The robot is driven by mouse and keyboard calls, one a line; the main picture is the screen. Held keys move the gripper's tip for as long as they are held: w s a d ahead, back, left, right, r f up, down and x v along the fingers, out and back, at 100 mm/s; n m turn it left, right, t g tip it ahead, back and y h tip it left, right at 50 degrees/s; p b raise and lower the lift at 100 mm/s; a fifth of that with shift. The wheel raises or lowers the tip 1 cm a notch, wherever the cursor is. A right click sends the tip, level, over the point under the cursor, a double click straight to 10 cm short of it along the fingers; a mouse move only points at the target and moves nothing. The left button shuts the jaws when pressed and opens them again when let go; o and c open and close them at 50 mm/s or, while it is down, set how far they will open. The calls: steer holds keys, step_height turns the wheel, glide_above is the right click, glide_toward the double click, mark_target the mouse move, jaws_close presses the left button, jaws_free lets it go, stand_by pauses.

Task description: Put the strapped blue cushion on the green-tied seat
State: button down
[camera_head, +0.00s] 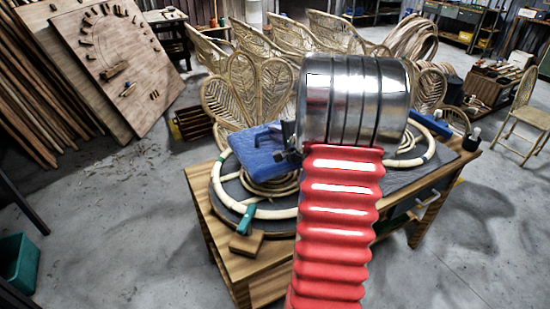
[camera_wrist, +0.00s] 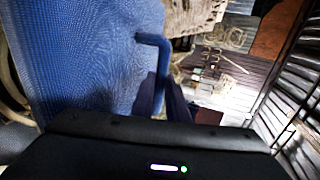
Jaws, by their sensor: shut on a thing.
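The blue cushion (camera_head: 258,152) is in my gripper (camera_head: 290,138), over the left pale rattan ring (camera_head: 217,190) on the table. In the wrist view the cushion (camera_wrist: 85,60) fills the left side, and its blue strap (camera_wrist: 153,62) runs to the dark fingers (camera_wrist: 168,98). The fingers are shut at the strap. The left ring has a green tie or clamp (camera_head: 246,219) at its front. A coil of rattan (camera_head: 268,188) lies inside the ring, partly under the cushion. I cannot tell whether the cushion touches it. My arm hides the middle of the table.
The wooden table (camera_head: 266,291) carries a dark mat and a second ring (camera_head: 415,160) at right, partly hidden by my arm. A small wooden block (camera_head: 246,243) lies at the front left. Rattan chair backs (camera_head: 262,88) stand behind. A green bin (camera_head: 18,262) is on the floor at left.

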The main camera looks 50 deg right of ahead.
mark_target(271, 141)
steer(key=shift+f, duration=2)
steer(key=shift+f, duration=1.95)
steer(key=c, duration=1.7)
jaws_free()
steer(key=shift+c, duration=0.2)
steer(key=shift+s, duration=0.1)
